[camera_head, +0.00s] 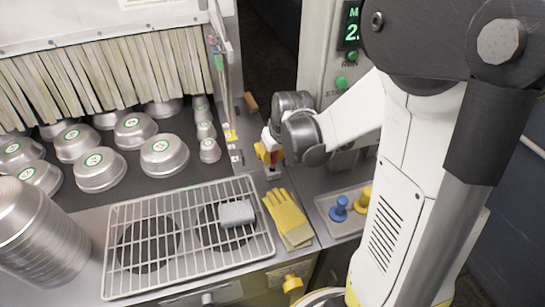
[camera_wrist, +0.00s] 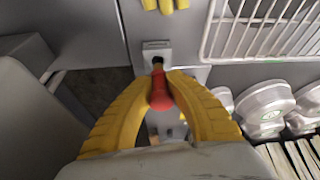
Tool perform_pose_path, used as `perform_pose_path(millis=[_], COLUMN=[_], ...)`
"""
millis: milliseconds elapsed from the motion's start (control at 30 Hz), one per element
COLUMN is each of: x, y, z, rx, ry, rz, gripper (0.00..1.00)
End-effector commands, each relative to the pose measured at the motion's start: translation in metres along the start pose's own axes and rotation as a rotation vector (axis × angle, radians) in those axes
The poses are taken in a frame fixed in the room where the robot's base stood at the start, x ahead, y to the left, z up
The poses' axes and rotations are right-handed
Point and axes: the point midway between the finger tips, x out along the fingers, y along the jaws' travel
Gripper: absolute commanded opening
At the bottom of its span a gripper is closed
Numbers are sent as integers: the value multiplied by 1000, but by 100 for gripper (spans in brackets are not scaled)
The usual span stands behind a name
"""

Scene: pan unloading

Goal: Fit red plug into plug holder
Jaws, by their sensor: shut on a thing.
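The red plug (camera_wrist: 160,92) is held between the two yellow fingers of my gripper (camera_wrist: 160,90), which is shut on its red body. Its narrow front end points at the dark hole of the grey plug holder (camera_wrist: 157,47). The tip is at or very near the hole; I cannot tell whether it has entered. In the head view my gripper (camera_head: 270,154) is low over the counter's edge strip, with a bit of the red plug (camera_head: 273,161) showing.
Yellow gloves (camera_head: 287,215) lie just in front of my gripper. A tray (camera_head: 349,225) at right holds a blue plug (camera_head: 339,208) and a yellow plug (camera_head: 363,197). Metal pans (camera_head: 164,155) stand at left.

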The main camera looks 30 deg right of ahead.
Motion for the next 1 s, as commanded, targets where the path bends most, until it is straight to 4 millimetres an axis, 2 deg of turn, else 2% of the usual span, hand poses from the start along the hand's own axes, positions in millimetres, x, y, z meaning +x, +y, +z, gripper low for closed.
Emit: perform_pose_path(millis=[1000], x=[10], y=[0], z=[4], rx=[0], ry=[0], rz=[0], gripper=[0])
